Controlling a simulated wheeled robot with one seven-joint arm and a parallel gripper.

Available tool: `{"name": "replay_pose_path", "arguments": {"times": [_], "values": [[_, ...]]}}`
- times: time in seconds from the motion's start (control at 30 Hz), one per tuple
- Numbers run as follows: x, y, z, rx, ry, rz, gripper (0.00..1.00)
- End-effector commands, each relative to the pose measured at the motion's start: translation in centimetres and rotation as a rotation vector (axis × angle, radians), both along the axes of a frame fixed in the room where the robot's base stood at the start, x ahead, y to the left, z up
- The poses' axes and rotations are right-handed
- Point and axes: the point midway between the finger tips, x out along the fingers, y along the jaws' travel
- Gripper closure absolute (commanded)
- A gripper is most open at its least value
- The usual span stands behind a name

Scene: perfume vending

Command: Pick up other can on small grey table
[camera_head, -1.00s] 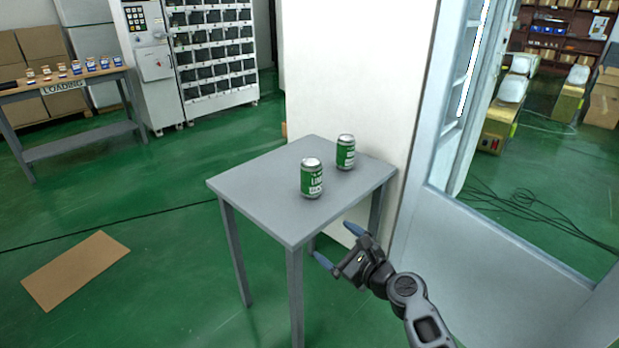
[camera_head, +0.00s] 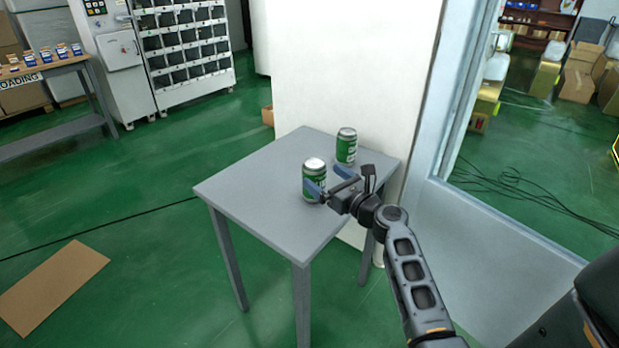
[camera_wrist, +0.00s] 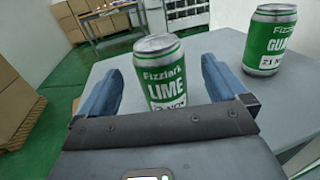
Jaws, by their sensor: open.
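A small grey table (camera_head: 245,195) holds two upright green cans with silver tops. The nearer lime can (camera_head: 313,180) stands near the middle of the table and also shows in the wrist view (camera_wrist: 161,72), labelled Fizzlark LIME. The other can (camera_head: 346,146) stands farther back and to the right; in the wrist view it is at the upper right (camera_wrist: 270,42), with a label starting GUA. My gripper (camera_head: 325,182) is open at the lime can. In the wrist view its blue fingers lie left and right of that can, and the can's lower part is hidden by the gripper body.
A white wall panel (camera_head: 345,65) stands right behind the table, with a grey window frame (camera_head: 450,110) to the right. A brown cardboard sheet (camera_head: 50,285) lies on the green floor at the left. A vending cabinet (camera_head: 190,55) stands at the back.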

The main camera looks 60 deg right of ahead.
Motion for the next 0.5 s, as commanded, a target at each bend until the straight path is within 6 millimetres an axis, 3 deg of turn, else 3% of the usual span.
{"name": "replay_pose_path", "arguments": {"times": [0.5], "values": [[5.6, -2.8, 0.4, -0.002, 0.0, 0.001, 0.01]]}}
